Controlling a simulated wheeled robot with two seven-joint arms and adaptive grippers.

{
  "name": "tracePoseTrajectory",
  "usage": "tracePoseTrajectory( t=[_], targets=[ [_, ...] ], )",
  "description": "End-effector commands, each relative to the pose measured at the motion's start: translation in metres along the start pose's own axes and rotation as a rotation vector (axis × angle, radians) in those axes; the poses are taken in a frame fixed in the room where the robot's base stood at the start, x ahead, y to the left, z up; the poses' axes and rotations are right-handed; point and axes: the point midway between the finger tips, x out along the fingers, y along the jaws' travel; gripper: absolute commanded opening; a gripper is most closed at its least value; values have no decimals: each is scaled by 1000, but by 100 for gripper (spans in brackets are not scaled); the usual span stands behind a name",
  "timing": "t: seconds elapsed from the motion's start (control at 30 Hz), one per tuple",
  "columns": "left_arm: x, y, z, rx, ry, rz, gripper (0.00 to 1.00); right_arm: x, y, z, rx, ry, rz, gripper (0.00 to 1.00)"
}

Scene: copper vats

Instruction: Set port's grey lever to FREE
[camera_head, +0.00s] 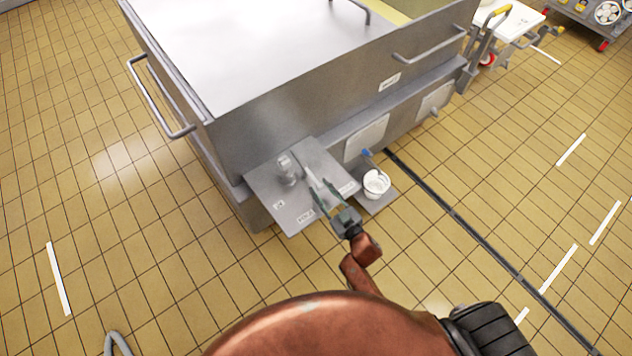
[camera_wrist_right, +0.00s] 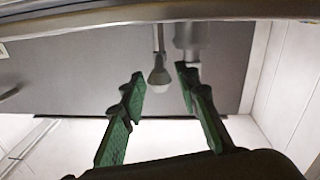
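A grey metal panel (camera_head: 270,190) sticks out at the near corner of the big steel vat (camera_head: 300,110). A grey lever (camera_head: 309,175) lies on it beside a short upright cylinder (camera_head: 287,168). Small white labels on the panel are too small to read surely. My right gripper (camera_head: 324,194) is at the panel's near edge with its fingers apart. In the right wrist view the green fingers of my right gripper (camera_wrist_right: 162,84) are open, and the lever's rounded end (camera_wrist_right: 159,76) shows between their tips, with no clear contact. My left gripper is out of view.
A white bucket (camera_head: 376,184) stands on a small ledge right of the panel. A rail handle (camera_head: 160,100) juts from the vat's left side. A dark floor channel (camera_head: 470,225) runs to the lower right. The tiled floor at left is mostly clear.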

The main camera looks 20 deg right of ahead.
Motion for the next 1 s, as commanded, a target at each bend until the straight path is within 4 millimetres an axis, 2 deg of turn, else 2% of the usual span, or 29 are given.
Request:
tracePoseTrajectory(
  t=[0.03,0.2,0.4,0.77,0.9,1.0],
  targets=[
    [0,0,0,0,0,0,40,-13,0,1,0,-3,1,30],
    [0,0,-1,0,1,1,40,-46,0,1,0,-3,0,30],
    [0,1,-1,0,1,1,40,-71,0,1,0,-2,0,30],
    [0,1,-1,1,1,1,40,-77,0,0,0,-1,0,30],
    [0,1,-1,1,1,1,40,-78,4,2,1,-17,11,21],
    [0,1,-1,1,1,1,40,-85,19,11,5,-83,51,14]
  ],
)
